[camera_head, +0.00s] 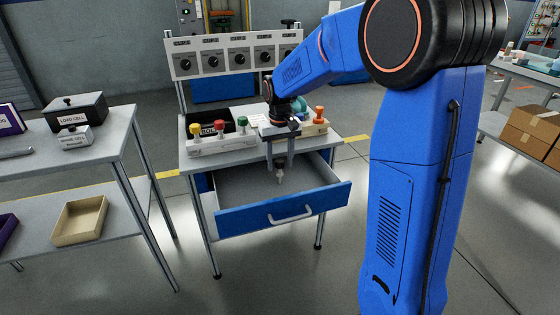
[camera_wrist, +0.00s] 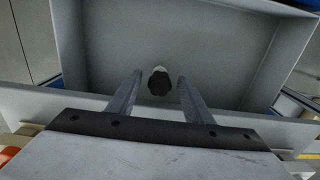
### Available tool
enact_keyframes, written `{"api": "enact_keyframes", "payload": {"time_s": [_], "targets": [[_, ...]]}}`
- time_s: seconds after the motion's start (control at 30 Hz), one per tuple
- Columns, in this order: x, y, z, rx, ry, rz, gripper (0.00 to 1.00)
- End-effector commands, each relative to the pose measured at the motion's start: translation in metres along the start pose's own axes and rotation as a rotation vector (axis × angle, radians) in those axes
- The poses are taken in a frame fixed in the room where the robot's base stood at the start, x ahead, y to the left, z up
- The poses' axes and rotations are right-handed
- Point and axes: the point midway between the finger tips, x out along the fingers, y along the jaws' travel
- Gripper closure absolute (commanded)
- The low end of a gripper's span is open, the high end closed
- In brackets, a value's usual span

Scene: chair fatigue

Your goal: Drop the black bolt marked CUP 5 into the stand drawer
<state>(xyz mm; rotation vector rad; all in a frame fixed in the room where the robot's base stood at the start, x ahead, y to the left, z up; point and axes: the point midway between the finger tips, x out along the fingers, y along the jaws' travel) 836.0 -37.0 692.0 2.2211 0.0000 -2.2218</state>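The stand drawer (camera_head: 240,190) is pulled open, with a blue front and a pale handle; its grey inside fills much of the wrist view (camera_wrist: 110,60). My gripper (camera_head: 280,167) is over the drawer, pointing down, with its fingers apart. A small bolt (camera_head: 280,178) shows just below and between the fingertips. In the wrist view the bolt (camera_wrist: 159,83) has a black head and a pale part, with a gap to each finger (camera_wrist: 158,84). I cannot tell whether it rests on the drawer floor or is above it. Its marking cannot be read.
The stand's top (camera_head: 190,155) holds a black bin (camera_head: 209,122) and red, green and orange knobs. A panel of dials (camera_head: 238,58) rises behind. A table (camera_head: 105,125) with a black load cell box (camera_head: 75,110) stands left. Cardboard boxes (camera_head: 530,130) sit at right.

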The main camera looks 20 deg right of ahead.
Motion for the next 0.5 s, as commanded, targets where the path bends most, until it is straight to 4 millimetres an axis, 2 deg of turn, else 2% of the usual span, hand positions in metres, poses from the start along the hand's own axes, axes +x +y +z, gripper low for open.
{"api": "enact_keyframes", "payload": {"time_s": [0.17, 0.27, 0.5], "targets": [[-0.004, 0.000, 0.000, 0.000, 0.001, 0.000, 0.54], [-0.014, 0.000, 0.000, 0.000, 0.002, 0.000, 0.54], [-0.058, 0.000, -0.001, 0.000, 0.004, 0.000, 0.54]]}}
